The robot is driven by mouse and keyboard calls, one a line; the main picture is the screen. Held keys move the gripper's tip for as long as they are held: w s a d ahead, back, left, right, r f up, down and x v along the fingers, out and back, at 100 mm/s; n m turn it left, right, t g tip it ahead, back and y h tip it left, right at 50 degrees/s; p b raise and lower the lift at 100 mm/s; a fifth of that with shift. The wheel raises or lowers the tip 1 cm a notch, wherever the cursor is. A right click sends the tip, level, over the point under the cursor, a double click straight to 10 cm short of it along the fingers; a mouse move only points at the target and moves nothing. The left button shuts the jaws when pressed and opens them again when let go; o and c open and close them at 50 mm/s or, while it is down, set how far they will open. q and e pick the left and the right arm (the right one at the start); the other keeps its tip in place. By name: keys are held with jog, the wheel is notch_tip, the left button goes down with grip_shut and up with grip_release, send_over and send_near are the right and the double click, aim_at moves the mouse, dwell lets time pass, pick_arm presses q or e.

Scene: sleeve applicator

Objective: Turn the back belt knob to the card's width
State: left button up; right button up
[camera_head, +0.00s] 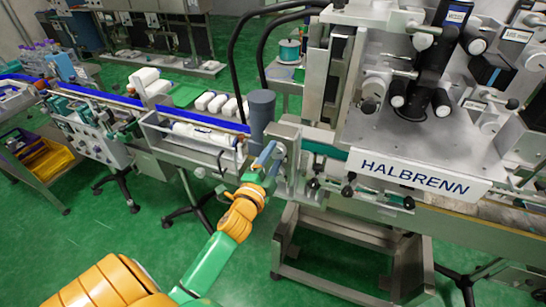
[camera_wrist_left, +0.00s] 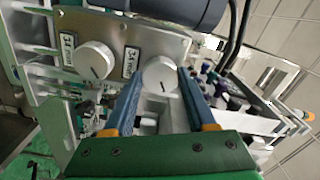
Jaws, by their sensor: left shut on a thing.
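In the left wrist view, two round white knobs sit on a grey metal plate (camera_wrist_left: 150,34). One knob (camera_wrist_left: 95,60) is at the left, clear of the fingers, with a dark pointer mark. The other knob (camera_wrist_left: 160,75) lies between the blue fingertips of my left gripper (camera_wrist_left: 158,78), which is shut on it. Each knob has a small card beside it: a left card (camera_wrist_left: 67,50) and a right card (camera_wrist_left: 131,62). Their print is small and turned; I cannot read it surely. In the head view my left gripper (camera_head: 268,158) reaches the machine's left end and hides the knob. My right gripper is out of view.
A dark grey cylinder (camera_head: 262,112) stands just behind the gripper. The HALBRENN machine (camera_head: 420,172) fills the right side. A conveyor with a blue belt (camera_head: 105,96) runs off left, with white bottles (camera_head: 212,103) behind it. Green floor (camera_head: 120,215) is open in front.

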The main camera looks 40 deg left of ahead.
pick_arm(q)
jog(key=shift+r, duration=0.1)
jog(key=o, duration=1.4)
jog(key=b+v, duration=0.1)
jog(key=v, duration=0.6)
jog(key=shift+b, duration=0.4)
